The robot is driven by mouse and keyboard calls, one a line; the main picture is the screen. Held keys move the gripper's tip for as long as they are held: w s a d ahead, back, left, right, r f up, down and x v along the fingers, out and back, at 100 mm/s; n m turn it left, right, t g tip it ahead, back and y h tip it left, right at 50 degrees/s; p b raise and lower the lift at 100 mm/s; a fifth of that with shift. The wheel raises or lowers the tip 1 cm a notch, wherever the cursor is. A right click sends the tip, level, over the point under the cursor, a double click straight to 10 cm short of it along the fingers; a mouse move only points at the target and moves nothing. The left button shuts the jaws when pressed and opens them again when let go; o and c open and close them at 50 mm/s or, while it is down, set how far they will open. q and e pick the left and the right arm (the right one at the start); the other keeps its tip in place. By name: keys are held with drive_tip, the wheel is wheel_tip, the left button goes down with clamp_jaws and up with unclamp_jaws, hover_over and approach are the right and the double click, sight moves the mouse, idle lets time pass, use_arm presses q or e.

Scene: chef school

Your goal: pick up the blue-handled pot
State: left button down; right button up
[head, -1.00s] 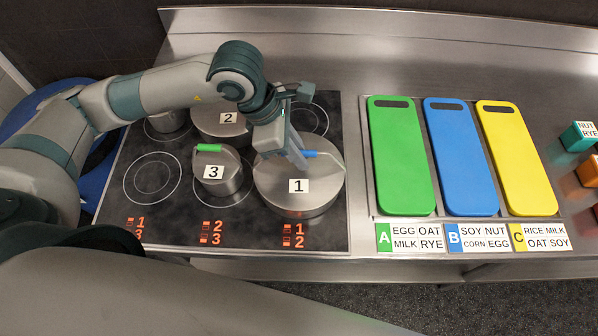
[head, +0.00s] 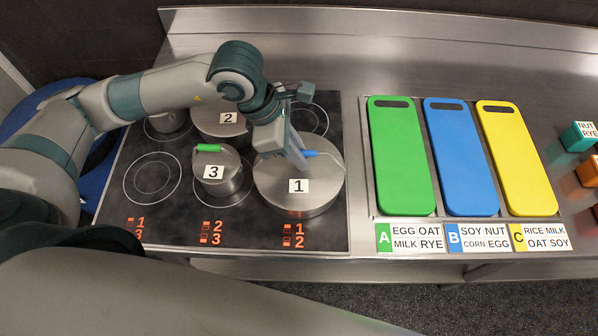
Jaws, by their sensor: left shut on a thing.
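The blue-handled pot (head: 272,192) is a wide steel pot with a lid and a "1" label. It is at the right front of the black stove. Its blue handle (head: 310,153) shows just right of my left gripper's fingers. My left gripper (head: 300,160) reaches down from above and is shut on the handle. The fingers hide part of the handle. I cannot tell whether the pot is clear of the stove. My right gripper is not in view.
A small green-handled pot (head: 232,183) labelled "3" stands close on the left. Pot "2" (head: 208,119) is behind, partly under my left arm. Green (head: 401,160), blue (head: 461,160) and yellow (head: 517,160) boards lie to the right. The front-left burner (head: 153,178) is bare.

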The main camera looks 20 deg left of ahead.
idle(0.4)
use_arm(q)
drive_tip(key=shift+r, duration=0.1)
idle(0.3)
drive_tip(key=shift+r+p, duration=0.35)
drive_tip(key=shift+p, duration=0.5)
drive_tip(key=r+b, duration=0.3)
drive_tip(key=shift+d+r, duration=0.3)
drive_tip(key=shift+r, duration=0.1)
drive_tip(key=s+d+r+b, duration=0.3)
drive_tip(key=s+d+r, duration=0.2)
drive_tip(key=d+r, duration=0.2)
drive_tip(key=shift+s+d+b, duration=0.3)
drive_tip(key=shift+d+b, duration=0.1)
drive_tip(key=shift+d, duration=0.9)
